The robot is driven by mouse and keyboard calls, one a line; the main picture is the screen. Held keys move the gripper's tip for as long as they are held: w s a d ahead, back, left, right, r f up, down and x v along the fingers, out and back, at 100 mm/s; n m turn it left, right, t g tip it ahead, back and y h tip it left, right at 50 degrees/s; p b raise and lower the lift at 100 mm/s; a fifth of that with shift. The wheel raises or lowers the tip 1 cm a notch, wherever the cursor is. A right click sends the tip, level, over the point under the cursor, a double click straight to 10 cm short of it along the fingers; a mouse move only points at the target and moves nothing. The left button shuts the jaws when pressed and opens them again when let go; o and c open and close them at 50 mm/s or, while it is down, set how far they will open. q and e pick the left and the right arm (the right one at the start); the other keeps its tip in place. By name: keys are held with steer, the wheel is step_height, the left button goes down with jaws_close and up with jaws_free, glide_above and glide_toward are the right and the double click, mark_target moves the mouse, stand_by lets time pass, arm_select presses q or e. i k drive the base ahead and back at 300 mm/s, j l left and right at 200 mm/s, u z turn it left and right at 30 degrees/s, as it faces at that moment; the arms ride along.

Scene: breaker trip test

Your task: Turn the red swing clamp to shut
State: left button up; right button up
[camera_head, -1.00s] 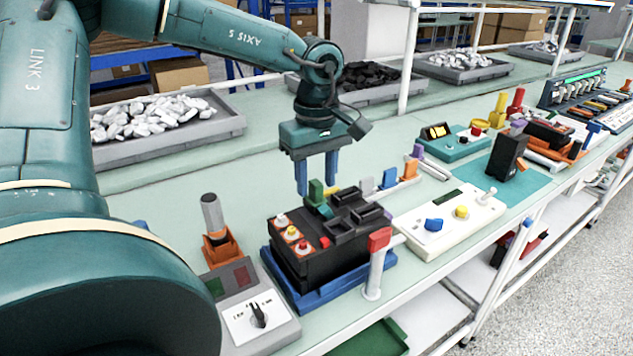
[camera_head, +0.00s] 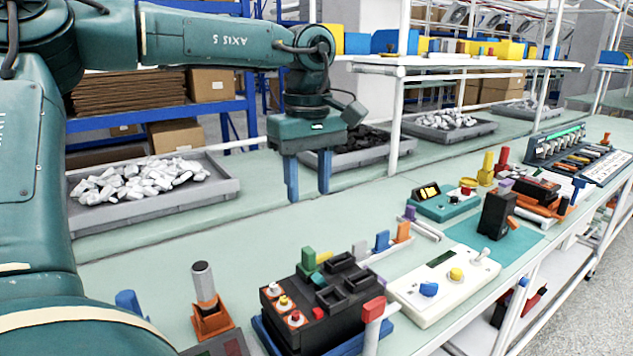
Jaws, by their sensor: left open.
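The red swing clamp (camera_head: 374,309) sits on a pale upright post at the front right corner of the black breaker (camera_head: 315,325). Its red end is at the top of the post; I cannot tell whether it presses on the breaker. The breaker rests in a blue fixture (camera_head: 262,336) and has several coloured terminals on top. A green clamp (camera_head: 309,259) stands at its far side. My left gripper (camera_head: 308,190) is open and empty, with blue fingers pointing down, above the bench behind the breaker and well apart from the red clamp. My right gripper is out of view.
A white tester box (camera_head: 442,290) with blue and yellow knobs stands right of the breaker. An orange holder with a grey handle (camera_head: 205,290) stands left. Blue and orange upright pieces (camera_head: 402,232) stand behind. Grey trays (camera_head: 232,186) line the back; the bench between is clear.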

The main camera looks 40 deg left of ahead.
mark_target(375, 311)
steer(key=k+l, duration=0.75)
steer(key=l, duration=0.2)
